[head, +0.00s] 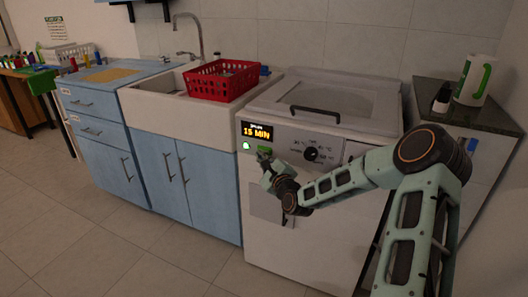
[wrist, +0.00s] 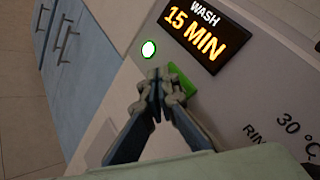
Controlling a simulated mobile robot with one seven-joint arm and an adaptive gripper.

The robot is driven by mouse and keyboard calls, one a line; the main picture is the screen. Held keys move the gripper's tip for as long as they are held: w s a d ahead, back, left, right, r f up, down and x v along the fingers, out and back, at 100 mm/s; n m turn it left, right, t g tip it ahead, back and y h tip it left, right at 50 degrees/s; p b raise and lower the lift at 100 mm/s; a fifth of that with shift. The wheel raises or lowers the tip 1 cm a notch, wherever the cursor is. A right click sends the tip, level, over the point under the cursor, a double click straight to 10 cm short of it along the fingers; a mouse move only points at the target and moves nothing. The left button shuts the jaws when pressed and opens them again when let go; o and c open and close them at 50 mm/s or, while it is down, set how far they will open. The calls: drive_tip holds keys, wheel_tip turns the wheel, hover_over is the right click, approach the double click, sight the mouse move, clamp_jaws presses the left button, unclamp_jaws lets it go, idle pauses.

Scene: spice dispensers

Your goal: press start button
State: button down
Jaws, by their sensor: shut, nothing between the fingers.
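The washing machine (head: 330,215) has a control panel with a lit display (head: 256,131); in the wrist view the display (wrist: 206,30) reads "WASH 15 MIN". Below it sits a round white light with a green ring (wrist: 148,49), glowing green in the head view (head: 246,147). Right of the light is a green rectangular button (wrist: 182,82), partly hidden by my fingers. No label shows on the button. My gripper (wrist: 157,76) is shut and empty, its tips at the button's left edge. In the head view my gripper (head: 264,158) is just below the display. I cannot tell whether it touches the button.
A dial (head: 311,154) with temperature marks is right of the display. A sink (head: 165,105) with a red basket (head: 222,80) stands left of the machine, over blue cabinets (head: 178,175). The floor in front is clear.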

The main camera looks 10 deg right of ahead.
drive_tip(key=shift+a, duration=0.1)
drive_tip(key=s+a, duration=0.1)
drive_tip(key=s, duration=0.1)
drive_tip(key=s+a, duration=0.1)
drive_tip(key=s, duration=0.1)
drive_tip(key=shift+a, duration=0.4)
idle(0.4)
